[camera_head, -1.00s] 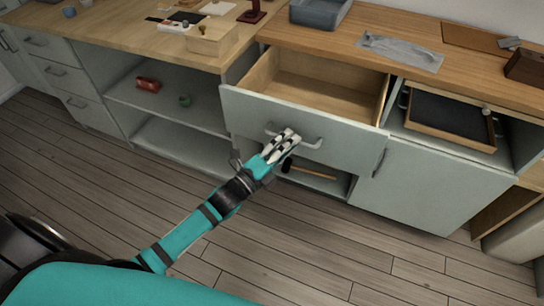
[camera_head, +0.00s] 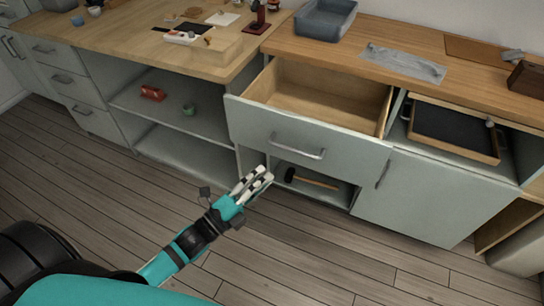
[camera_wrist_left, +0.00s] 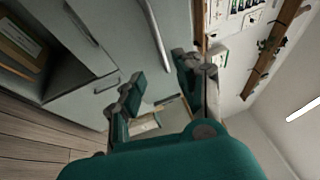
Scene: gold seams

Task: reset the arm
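My left gripper (camera_head: 256,180) is in front of the cabinet, below and to the left of the open drawer's handle (camera_head: 298,148). It is clear of the handle, and its fingers are apart with nothing between them. In the left wrist view the two green finger linkages stand apart around the gripper's middle (camera_wrist_left: 160,97), and a pale bar handle (camera_wrist_left: 155,35) shows beyond them. The grey-fronted drawer (camera_head: 270,124) is pulled out, and its wooden inside looks empty. My right gripper is not in view.
A hammer (camera_head: 312,180) lies in the open compartment under the drawer. A dark-bottomed tray (camera_head: 455,132) sits in the right-hand bay. A red item (camera_head: 152,93) and a green cup (camera_head: 188,109) stand on the left shelf. The wooden floor before the cabinets is clear.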

